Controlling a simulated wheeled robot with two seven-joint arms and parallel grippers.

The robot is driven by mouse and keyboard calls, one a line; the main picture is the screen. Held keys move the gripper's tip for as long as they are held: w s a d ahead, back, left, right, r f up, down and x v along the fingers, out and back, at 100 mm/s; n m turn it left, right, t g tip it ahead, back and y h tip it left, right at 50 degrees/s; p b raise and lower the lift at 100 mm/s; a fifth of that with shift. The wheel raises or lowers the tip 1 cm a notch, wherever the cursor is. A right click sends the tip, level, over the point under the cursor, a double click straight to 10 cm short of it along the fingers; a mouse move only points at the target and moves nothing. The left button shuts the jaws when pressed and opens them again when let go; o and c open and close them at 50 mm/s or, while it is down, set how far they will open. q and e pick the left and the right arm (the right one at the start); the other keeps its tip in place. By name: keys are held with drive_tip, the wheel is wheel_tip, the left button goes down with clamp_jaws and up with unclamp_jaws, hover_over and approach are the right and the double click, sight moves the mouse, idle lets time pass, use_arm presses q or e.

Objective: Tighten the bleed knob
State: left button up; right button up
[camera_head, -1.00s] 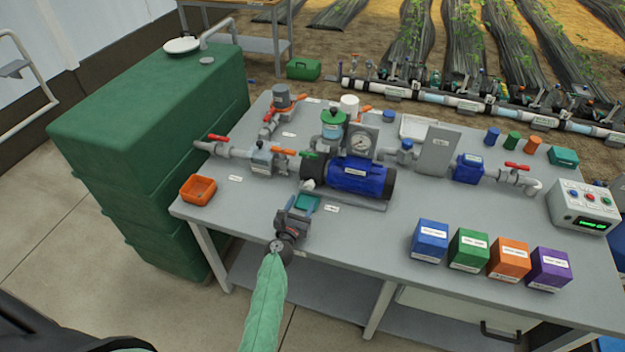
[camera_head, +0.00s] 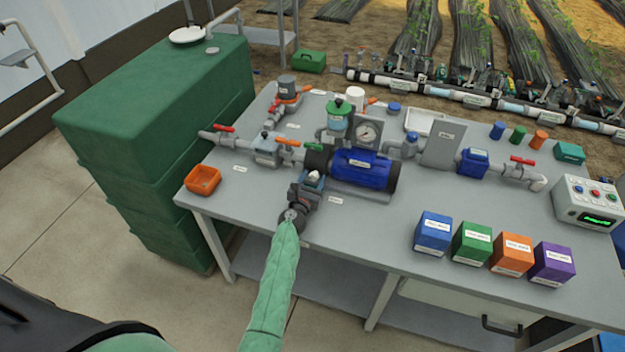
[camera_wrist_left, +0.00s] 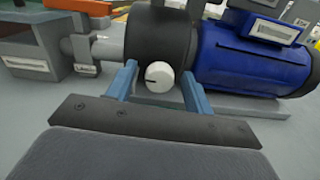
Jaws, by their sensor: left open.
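The bleed knob (camera_wrist_left: 159,76) is a small round off-white knob with a dark mark, on the front of the dark pump housing (camera_wrist_left: 158,40) in the left wrist view. My left gripper (camera_wrist_left: 158,80) is open, with one blue finger on each side of the knob. Whether the fingers touch the knob I cannot tell. In the head view my left gripper (camera_head: 313,178) is at the pump's left front, and the knob is mostly hidden there. The blue pump motor (camera_head: 362,172) is right of it. My right gripper is not in view.
The orange tray (camera_head: 203,180) lies on the grey table at the left. Valves with orange handles (camera_head: 288,142) stand behind my gripper. The blue box (camera_head: 433,232) and other coloured boxes stand at the front right. The table between them and the pump is clear.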

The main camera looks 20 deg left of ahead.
use_arm(q)
drive_tip(key=c, duration=1)
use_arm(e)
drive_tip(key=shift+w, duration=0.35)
